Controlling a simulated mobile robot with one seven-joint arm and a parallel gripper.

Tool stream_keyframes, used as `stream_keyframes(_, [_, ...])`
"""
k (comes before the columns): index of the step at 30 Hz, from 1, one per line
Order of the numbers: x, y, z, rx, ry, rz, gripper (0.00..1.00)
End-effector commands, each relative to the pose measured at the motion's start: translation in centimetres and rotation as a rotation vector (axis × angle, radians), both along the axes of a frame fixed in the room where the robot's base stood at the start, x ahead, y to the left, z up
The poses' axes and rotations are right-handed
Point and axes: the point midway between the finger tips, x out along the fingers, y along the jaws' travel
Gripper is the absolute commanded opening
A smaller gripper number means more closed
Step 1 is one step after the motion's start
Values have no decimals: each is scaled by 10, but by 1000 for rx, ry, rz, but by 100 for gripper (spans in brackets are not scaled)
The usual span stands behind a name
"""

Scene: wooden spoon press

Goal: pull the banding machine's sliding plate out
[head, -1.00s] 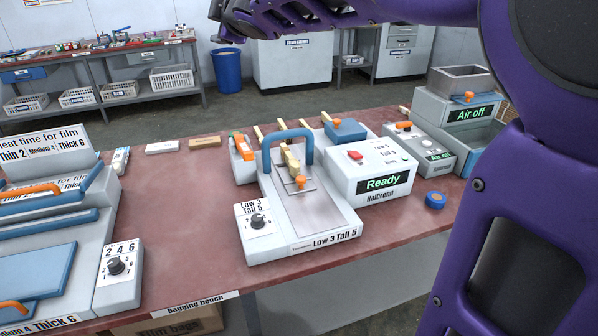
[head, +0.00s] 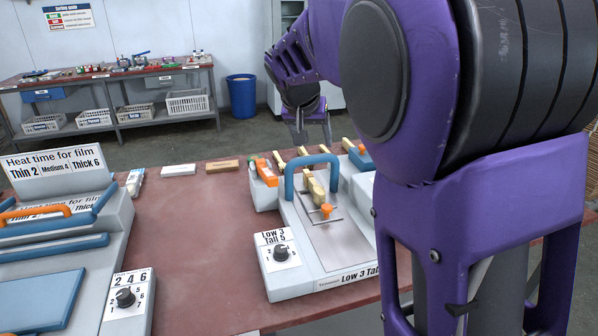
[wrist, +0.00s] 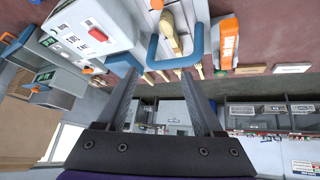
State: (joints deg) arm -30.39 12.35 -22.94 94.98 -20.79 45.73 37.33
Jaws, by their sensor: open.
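The banding machine (head: 291,284) is a pale grey unit on the red bench, with a blue arch (head: 288,182) over it and a dial at its front left. Its metal sliding plate (head: 342,248) lies flat on top, with an orange knob (head: 326,211) towards the back. Wooden spoons (head: 317,190) lie under the arch, behind the knob. My gripper (head: 312,143) is open and empty, pointing down beyond the machine's far end, apart from the knob. In the wrist view the arch (wrist: 153,49) shows beyond the open fingers, with the knob (wrist: 157,4) at the top edge.
My arm hides the machine's right side. A heat sealer (head: 95,225) with orange and blue handles stands at the left. An orange packet (head: 266,172) is beside the arch. A control box with a red button (wrist: 98,35) shows in the wrist view. Bench between sealer and machine is clear.

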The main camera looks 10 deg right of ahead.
Motion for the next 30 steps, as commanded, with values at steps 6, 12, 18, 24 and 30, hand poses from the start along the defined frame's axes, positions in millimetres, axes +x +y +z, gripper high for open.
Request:
stream_keyframes(6, [-20, -7, -44, 150, 133, -232, 68])
stream_keyframes(12, [-23, -7, -58, 180, 163, -278, 68])
stream_keyframes(18, [-13, -14, -89, 177, 164, -278, 68])
stream_keyframes(24, [1, -24, -130, 175, 164, -276, 68])
stream_keyframes(30, [15, -33, -169, 176, 161, -275, 68])
